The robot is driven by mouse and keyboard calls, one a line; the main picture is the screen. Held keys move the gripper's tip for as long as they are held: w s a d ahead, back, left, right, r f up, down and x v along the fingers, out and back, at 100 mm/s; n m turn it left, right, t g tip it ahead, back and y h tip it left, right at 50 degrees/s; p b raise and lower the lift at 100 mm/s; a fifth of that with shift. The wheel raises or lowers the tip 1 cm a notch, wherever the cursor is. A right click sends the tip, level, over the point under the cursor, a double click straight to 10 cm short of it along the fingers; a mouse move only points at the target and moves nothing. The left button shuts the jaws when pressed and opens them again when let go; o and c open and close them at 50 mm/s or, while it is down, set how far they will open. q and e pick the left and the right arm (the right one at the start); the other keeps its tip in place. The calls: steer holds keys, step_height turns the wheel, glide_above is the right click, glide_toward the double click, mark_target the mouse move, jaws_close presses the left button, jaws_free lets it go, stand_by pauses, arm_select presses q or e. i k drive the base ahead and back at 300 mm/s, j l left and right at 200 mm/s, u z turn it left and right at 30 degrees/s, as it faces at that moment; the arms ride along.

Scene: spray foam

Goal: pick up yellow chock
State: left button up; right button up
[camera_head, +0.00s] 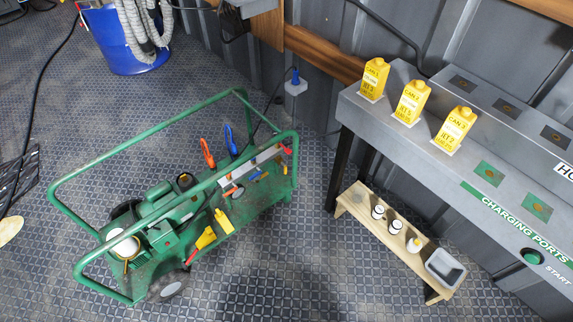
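Two small yellow pieces sit at the near side of the green wheeled machine. One yellow piece (206,238) is at the left, by a red part, and looks wedge-like. The other yellow piece (224,220) is just to its upper right. I cannot tell for sure which is the yellow chock, nor exactly how either is fixed or resting. The green machine (160,235) stands on the floor inside a green tube frame, with a wheel (168,286) at its near side. Neither of my grippers is in view.
A grey charging bench (400,133) with three yellow cans (411,102) stands at the right. A low wooden bench (378,228) holds small bottles and a grey tray (445,267). A blue bucket (125,45) with hoses is at the back left. The front middle floor is clear.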

mark_target(209, 236)
steer(key=u, duration=1)
